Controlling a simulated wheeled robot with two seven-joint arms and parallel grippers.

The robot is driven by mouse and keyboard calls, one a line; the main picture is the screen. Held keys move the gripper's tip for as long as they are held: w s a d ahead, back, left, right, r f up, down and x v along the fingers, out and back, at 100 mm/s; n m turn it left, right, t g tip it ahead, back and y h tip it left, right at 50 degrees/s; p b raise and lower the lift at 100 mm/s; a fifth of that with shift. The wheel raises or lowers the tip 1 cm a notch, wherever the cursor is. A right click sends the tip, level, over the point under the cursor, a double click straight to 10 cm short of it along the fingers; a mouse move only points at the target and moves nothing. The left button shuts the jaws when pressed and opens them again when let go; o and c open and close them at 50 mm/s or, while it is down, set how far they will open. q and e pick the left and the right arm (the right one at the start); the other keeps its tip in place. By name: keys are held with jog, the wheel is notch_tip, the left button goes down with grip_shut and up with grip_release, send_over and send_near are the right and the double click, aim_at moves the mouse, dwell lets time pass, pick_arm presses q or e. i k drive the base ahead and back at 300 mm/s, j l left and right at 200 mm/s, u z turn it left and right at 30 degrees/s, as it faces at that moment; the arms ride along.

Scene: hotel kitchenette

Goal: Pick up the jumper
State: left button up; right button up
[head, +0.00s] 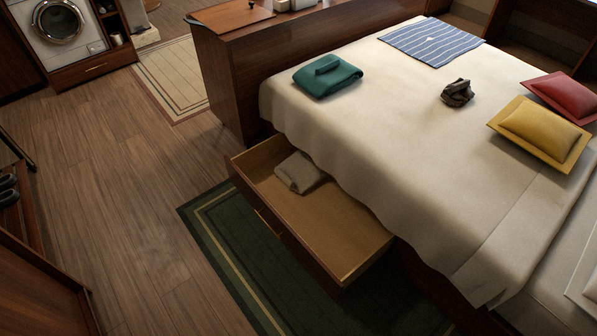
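A crumpled dark brown item (458,93) lies in the middle of the bed. Neither of my grippers shows in the view.
The bed (400,130) has a pale cover, a blue striped cloth (431,41), a yellow cushion (541,133) and a red cushion (566,95). The open drawer (345,240) juts out over a green rug (225,215). The wooden floor (120,180) at left is clear.

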aim_at(300, 173)
jog(key=i+j+z, duration=0.1)
jog(key=z, duration=0.6)
jog(key=i+j+z, duration=0.15)
jog(key=j+z, duration=0.2)
jog(key=j, duration=0.3)
jog(key=j+z, duration=0.3)
jog(key=j, duration=1)
jog(key=i+j+z, duration=0.1)
jog(key=j, duration=0.55)
